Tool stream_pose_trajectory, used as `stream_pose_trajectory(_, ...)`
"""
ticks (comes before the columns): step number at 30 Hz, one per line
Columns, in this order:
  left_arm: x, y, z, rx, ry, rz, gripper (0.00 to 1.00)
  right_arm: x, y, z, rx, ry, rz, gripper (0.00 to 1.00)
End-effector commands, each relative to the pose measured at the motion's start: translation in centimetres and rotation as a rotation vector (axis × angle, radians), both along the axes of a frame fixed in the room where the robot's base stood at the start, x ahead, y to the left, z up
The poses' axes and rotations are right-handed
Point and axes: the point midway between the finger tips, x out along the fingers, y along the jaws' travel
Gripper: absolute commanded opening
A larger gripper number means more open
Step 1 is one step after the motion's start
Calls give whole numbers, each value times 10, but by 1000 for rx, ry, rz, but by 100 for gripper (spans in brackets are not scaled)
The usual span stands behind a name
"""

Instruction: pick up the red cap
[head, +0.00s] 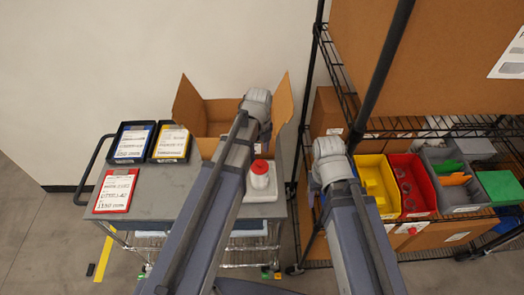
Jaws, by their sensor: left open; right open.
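A red cap (260,167) sits on top of a small white container (262,181). The container stands on a white pad or base at the right end of the grey cart top, just right of my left arm. My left arm reaches up across the cart to a grey joint in front of the open cardboard box. My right arm reaches up to a grey joint left of the yellow bin. I cannot make out the fingers of either gripper; they are hidden or out of view.
The open cardboard box (221,110) stands at the back of the cart (163,188). Document trays (132,142) and a red clipboard (116,190) lie at left. A wire shelf at right holds a yellow bin (370,171), red bin (408,176) and grey bins.

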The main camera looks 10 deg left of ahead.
Motion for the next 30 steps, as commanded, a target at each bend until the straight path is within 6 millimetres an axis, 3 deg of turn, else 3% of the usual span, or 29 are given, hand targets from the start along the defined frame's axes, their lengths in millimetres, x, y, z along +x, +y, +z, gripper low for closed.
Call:
stream_pose_trajectory(8,4,5,5,-3,-3,-68,64,0,0,5,0,0,-1,59)
stream_pose_trajectory(18,4,4,-22,-3,-3,-67,64,0,0,-22,-1,0,3,59)
stream_pose_trajectory(25,5,4,-23,-3,-3,-66,64,0,0,-23,-1,0,3,59)
stream_pose_trajectory(30,6,3,-36,-3,-3,-66,64,0,0,-36,-1,0,6,59)
